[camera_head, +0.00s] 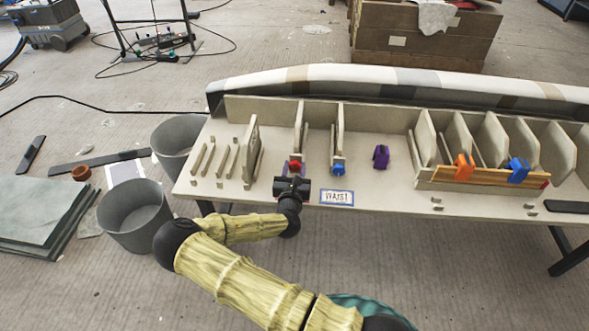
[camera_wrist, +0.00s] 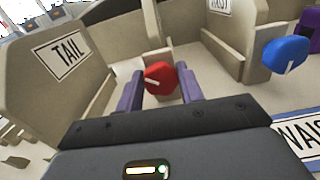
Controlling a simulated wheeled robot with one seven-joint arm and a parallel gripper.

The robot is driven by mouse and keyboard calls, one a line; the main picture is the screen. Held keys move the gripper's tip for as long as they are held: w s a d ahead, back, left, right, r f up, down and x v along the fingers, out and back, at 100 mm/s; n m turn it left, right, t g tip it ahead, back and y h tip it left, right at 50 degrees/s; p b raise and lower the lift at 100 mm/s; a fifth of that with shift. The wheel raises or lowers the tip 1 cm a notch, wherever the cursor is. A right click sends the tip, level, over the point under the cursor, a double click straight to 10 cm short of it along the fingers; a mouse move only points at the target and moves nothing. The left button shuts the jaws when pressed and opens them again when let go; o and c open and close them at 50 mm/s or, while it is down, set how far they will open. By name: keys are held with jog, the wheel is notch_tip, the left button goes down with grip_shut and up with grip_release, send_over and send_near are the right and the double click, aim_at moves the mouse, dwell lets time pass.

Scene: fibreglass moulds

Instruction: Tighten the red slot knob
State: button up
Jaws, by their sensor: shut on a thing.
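The red slot knob (camera_wrist: 160,78) sits at the front end of a slot between two upright panels, beside the TAIL label (camera_wrist: 64,54) in the wrist view. A short white mark on it points left. In the head view the knob (camera_head: 294,165) shows just beyond my gripper (camera_head: 291,179). My gripper (camera_wrist: 161,91) has its two purple fingers on either side of the knob and is shut on it. The fingers' contact faces are partly hidden.
A blue knob (camera_head: 338,169) stands at the slot to the right, with a purple clamp (camera_head: 381,156) beyond it. A WAIST label (camera_head: 337,197) lies near the table's front edge. An orange clamp (camera_head: 464,166) and blue clamp (camera_head: 518,169) grip a rail further right.

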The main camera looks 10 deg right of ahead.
jog(key=shift+s, duration=0.1)
jog(key=m, duration=0.4)
jog(key=shift+f+m+p, duration=0.1)
jog(key=shift+m+p, duration=0.2)
jog(key=shift+d+f+m, duration=0.1)
jog(key=shift+m, duration=1.3)
jog(key=o, duration=1)
jog(key=p+v, duration=0.2)
jog(key=v, duration=1.5)
jog(key=shift+s+p, duration=0.25)
jog(key=shift+p, duration=0.05)
